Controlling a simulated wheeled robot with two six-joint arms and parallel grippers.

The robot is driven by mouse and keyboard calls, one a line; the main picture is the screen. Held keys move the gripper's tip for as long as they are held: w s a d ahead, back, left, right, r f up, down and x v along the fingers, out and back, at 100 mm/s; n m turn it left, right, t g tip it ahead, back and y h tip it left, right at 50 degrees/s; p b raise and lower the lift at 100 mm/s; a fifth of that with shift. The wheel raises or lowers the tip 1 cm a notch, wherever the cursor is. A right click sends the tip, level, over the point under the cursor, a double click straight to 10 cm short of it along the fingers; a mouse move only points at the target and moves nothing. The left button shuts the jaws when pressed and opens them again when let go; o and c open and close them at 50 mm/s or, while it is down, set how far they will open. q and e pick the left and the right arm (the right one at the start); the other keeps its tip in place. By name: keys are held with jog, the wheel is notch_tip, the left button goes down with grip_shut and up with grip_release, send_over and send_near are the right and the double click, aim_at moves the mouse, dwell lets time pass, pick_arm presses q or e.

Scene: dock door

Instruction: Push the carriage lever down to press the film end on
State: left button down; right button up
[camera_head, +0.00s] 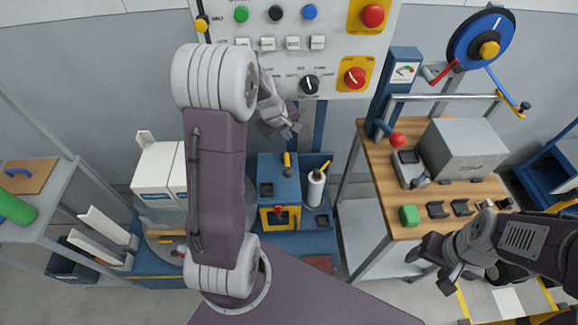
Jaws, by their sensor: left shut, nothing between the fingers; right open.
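The blue carriage (271,172) stands low in the middle, below the control panel. A white film roll (315,190) stands upright at its right side. A short yellow-tipped lever (287,160) rises from the carriage top; I cannot tell for certain that it is the carriage lever. A film end cannot be made out. My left gripper (290,128) is shut and empty, in front of the panel's lower edge and above the carriage in the picture, apart from the lever. My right gripper (435,268) is open and empty at the lower right, beside the wooden bench's front edge.
White cartons (158,170) stand on the turntable left of the carriage, partly behind my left arm. The control panel (335,48) has buttons and red knobs. A shelf stands far left.

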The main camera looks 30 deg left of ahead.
pick_arm(q)
jog(key=b, duration=0.7)
send_over(287, 170)
jog(key=w+a, duration=0.2)
jog(key=w, duration=0.1)
jog(key=f, duration=0.6)
jog(key=shift+s+d+f, duration=0.15)
jog(key=shift+d+f, duration=0.1)
jog(key=shift+f, duration=0.1)
jog(key=shift+s+d+f+b, duration=0.2)
jog(key=shift+s+f+b, duration=0.15)
jog(key=shift+f+b, duration=0.4)
jog(key=shift+r, duration=0.15)
jog(key=shift+f, duration=0.2)
jog(key=shift+s+d+f+b, duration=0.15)
jog(key=shift+f+b, duration=0.1)
jog(key=shift+b, duration=0.2)
